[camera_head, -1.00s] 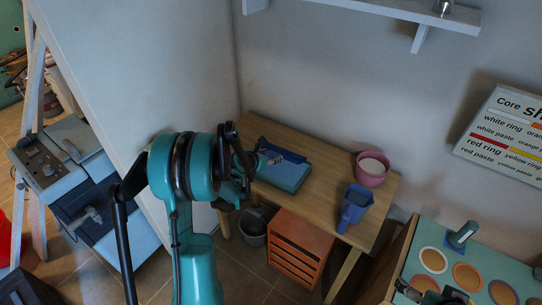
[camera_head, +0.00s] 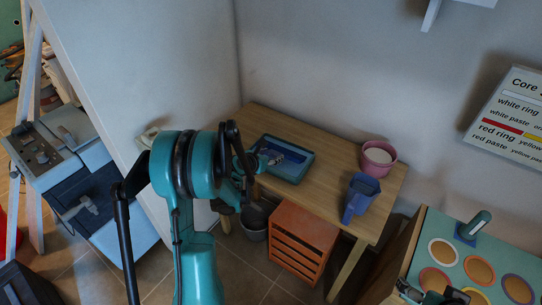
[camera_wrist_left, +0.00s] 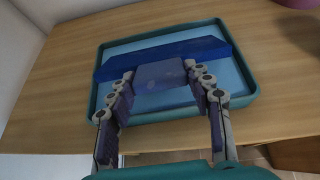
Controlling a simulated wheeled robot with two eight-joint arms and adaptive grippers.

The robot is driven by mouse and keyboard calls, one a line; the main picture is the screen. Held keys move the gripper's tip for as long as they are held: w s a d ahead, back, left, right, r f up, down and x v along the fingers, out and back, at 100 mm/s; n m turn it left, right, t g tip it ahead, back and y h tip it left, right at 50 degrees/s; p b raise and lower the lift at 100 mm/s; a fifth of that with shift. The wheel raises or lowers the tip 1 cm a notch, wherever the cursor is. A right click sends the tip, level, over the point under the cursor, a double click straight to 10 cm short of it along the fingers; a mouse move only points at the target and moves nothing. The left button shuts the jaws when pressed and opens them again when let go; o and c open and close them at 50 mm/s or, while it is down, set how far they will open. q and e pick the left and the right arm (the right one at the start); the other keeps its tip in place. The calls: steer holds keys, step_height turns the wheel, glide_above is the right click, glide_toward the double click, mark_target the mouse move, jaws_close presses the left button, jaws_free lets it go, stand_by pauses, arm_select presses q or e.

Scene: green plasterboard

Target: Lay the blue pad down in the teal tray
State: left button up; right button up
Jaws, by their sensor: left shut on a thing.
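The teal tray (camera_head: 297,178) lies on the wooden table; its rim and pale blue floor also show in the left wrist view (camera_wrist_left: 246,88). The blue pad (camera_head: 288,153) is a long dark blue strip with a paler block on its near side; in the left wrist view the pad (camera_wrist_left: 205,47) spans the tray's far half. My left gripper (camera_head: 262,160) is shut on the paler block, one finger on each side in the left wrist view (camera_wrist_left: 160,84). I cannot tell whether the pad touches the tray floor. My right gripper (camera_head: 432,293) seems to show only partly at the bottom edge.
A pink pot (camera_head: 377,158) and a blue jug (camera_head: 359,197) stand right of the tray. An orange drawer unit (camera_head: 302,242) and a grey bucket (camera_head: 254,222) are under the table. The table between tray and pot is clear. A wall stands at the left.

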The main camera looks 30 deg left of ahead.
arm_select(q)
steer(key=o, duration=1.6)
steer(key=shift+s, duration=0.1)
steer(key=v, duration=1.1)
steer(key=shift+s+r, duration=0.25)
steer(key=shift+s, duration=0.1)
steer(key=shift+d, duration=0.1)
steer(key=s+d+r+m+g+h, duration=0.1)
steer(key=s+d+r+m, duration=0.15)
steer(key=d+m, duration=0.5)
steer(key=s+d+r+m+g, duration=0.1)
steer(key=s+d+m+g, duration=0.15)
steer(key=d+m, duration=0.55)
steer(key=s+d+m, duration=0.2)
steer(key=s+m, duration=0.2)
steer(key=m, duration=0.2)
steer(key=s+d+m+g, duration=0.1)
steer(key=s+d+m, duration=0.1)
steer(key=s+m, duration=0.2)
steer(key=s+d+m+y, duration=0.1)
steer(key=s+m, duration=0.4)
steer(key=m, duration=0.5)
steer(key=shift+d+f+g, duration=0.1)
steer(key=shift+d+g, duration=0.15)
steer(key=shift+d, duration=0.25)
